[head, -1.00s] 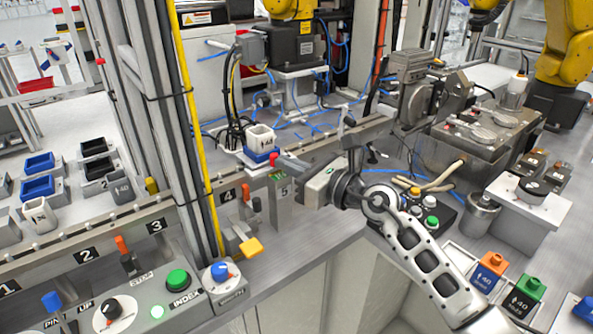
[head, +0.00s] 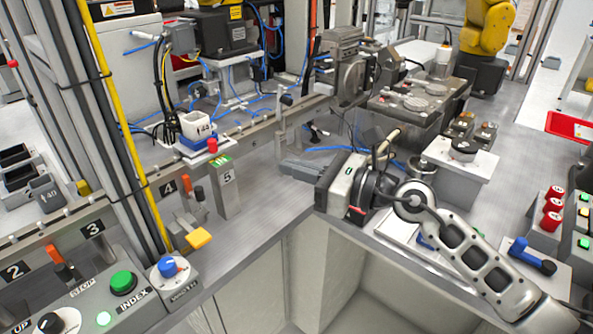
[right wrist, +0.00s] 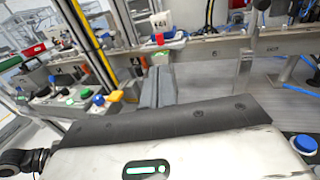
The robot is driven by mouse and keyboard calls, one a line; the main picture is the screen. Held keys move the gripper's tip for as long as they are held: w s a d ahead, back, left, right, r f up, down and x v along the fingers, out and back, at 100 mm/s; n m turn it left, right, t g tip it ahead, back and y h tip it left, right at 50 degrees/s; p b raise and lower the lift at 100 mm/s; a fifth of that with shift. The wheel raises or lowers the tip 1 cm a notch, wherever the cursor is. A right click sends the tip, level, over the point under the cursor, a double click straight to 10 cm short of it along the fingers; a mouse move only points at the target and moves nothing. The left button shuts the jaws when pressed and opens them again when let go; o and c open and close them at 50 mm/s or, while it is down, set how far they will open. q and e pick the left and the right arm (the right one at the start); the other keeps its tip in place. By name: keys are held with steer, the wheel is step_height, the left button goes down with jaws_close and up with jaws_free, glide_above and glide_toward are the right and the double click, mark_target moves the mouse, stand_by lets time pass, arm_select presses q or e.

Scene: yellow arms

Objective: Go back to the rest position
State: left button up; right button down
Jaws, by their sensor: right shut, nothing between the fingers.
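The wrist and forearm run to the lower right in the head view. My left gripper is in neither view.
The post with a red button (head: 223,180) stands left of the fingers, apart from them. A white cup (head: 198,125) sits behind it on the rail. The control panel (head: 125,290) is at lower left. Red and green buttons (head: 552,210) are at right.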

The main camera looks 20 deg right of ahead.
steer(key=s+f+n+h, duration=0.5)
steer(key=s+f+n, duration=0.5)
steer(key=f+n, duration=0.4)
steer(key=s+d+f+n+g+h, duration=0.1)
steer(key=s+f+n+h, duration=0.4)
steer(key=s+f+n, duration=0.5)
step_height(320, 180, down, 4)
steer(key=n, duration=0.5)
steer(key=shift+s+f+g, duration=0.15)
steer(key=shift+s+g, duration=0.15)
steer(key=shift+d, duration=0.1)
